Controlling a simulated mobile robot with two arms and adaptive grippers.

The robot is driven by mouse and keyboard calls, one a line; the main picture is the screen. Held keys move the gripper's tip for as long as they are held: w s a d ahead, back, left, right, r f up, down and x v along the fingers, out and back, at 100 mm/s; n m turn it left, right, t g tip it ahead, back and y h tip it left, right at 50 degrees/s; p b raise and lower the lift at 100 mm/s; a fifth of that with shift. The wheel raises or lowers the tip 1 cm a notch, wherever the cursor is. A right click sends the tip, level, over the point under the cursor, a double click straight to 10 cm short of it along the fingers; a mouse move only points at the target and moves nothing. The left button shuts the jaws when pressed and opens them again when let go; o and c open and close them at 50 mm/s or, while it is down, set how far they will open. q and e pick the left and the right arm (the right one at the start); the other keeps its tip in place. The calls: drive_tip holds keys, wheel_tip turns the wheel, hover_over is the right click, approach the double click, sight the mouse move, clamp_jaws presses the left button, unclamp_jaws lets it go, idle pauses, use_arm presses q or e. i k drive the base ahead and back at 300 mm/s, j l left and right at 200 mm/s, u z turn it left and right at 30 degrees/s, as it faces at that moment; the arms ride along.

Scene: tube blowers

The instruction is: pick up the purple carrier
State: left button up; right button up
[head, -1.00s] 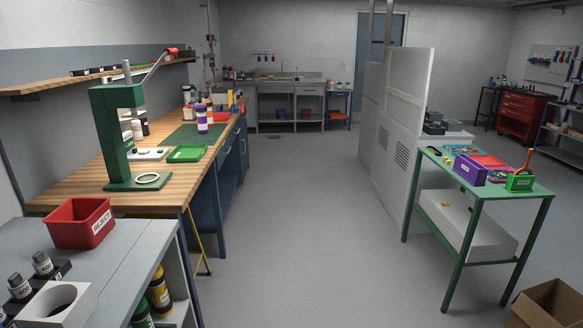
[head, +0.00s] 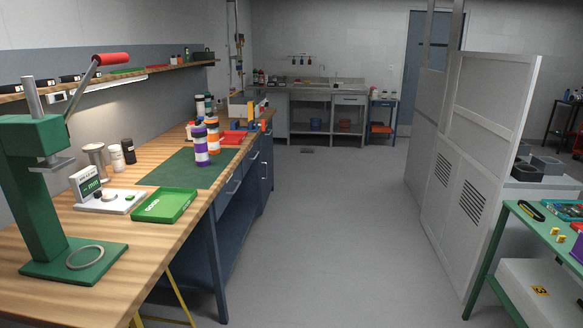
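The purple carrier (head: 201,147) is an upright cylinder with purple bands, a white label band and a dark top. It stands on the green mat (head: 178,172) on the wooden workbench, left of centre in the head view. An orange-banded carrier (head: 213,137) stands close behind it to the right and is partly covered by it. Neither of my grippers shows in the view.
A green press (head: 36,190), a small display unit (head: 86,186) and a green tray (head: 164,205) are on the near workbench (head: 140,259). Grey partition panels (head: 490,130) and a green table (head: 520,240) stand at right. The floor between is clear.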

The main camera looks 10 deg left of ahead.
sight(202, 159)
drive_tip(key=i+l+u, duration=0.25)
drive_tip(key=i+u, duration=0.25)
drive_tip(key=i, duration=0.15)
drive_tip(key=i+l+u, duration=0.5)
drive_tip(key=i+l, duration=0.05)
drive_tip(key=i, duration=0.05)
